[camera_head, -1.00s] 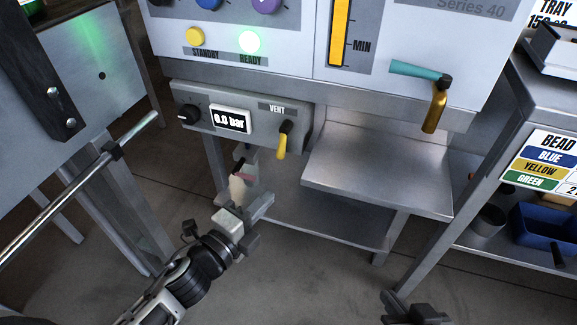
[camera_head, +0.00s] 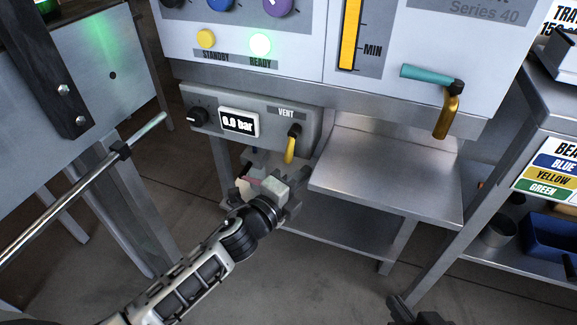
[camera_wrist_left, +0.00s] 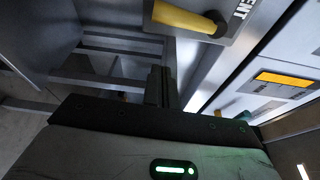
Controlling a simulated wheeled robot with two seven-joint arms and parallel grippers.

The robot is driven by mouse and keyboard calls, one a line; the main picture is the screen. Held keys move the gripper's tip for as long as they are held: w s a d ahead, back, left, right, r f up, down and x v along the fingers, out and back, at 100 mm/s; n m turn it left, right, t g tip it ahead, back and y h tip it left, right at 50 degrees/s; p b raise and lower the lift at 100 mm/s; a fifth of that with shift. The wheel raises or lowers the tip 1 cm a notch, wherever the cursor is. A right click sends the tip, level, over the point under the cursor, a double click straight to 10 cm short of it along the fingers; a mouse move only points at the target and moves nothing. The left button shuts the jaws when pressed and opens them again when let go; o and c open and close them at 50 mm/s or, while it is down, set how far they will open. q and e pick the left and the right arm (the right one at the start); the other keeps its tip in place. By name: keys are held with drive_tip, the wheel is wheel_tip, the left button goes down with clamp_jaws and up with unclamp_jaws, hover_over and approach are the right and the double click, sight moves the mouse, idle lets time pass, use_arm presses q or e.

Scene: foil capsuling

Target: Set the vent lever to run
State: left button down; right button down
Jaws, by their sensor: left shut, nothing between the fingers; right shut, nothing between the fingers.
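The vent lever (camera_head: 291,148) is a yellow handle on a dark pivot, under the VENT label on a grey panel (camera_head: 262,112). It hangs down, tilted slightly left at its lower end. My left gripper (camera_head: 262,170) is shut and empty, just below and left of the lever, apart from it as far as I can tell. In the left wrist view the lever (camera_wrist_left: 185,19) lies across the top, beyond the shut fingers (camera_wrist_left: 161,86). My right gripper (camera_head: 415,315) shows only in part at the bottom edge, shut and far from the lever.
The panel also carries a black knob (camera_head: 198,117) and a display (camera_head: 239,122) reading 0.0 bar. A steel shelf (camera_head: 385,175) juts out to the right of the lever. A teal-and-brass handle (camera_head: 440,95) sits above it. A metal rod (camera_head: 75,190) extends at left.

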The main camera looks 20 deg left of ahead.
sight(291, 145)
use_arm(q)
drive_tip(key=w+a, duration=0.2)
drive_tip(key=a, duration=0.1)
drive_tip(key=shift+a+r, duration=0.15)
drive_tip(key=shift+a, duration=0.05)
use_arm(e)
drive_tip(key=shift+s+a, duration=0.1)
drive_tip(key=shift+s, duration=0.15)
use_arm(q)
drive_tip(key=shift+a, duration=0.1)
use_arm(e)
drive_tip(key=shift+r, duration=0.15)
use_arm(q)
drive_tip(key=shift+a+m+p, duration=0.1)
drive_tip(key=shift+m+p, duration=0.25)
drive_tip(key=shift+m, duration=0.05)
use_arm(e)
drive_tip(key=shift+w, duration=0.25)
drive_tip(key=shift+d, duration=0.2)
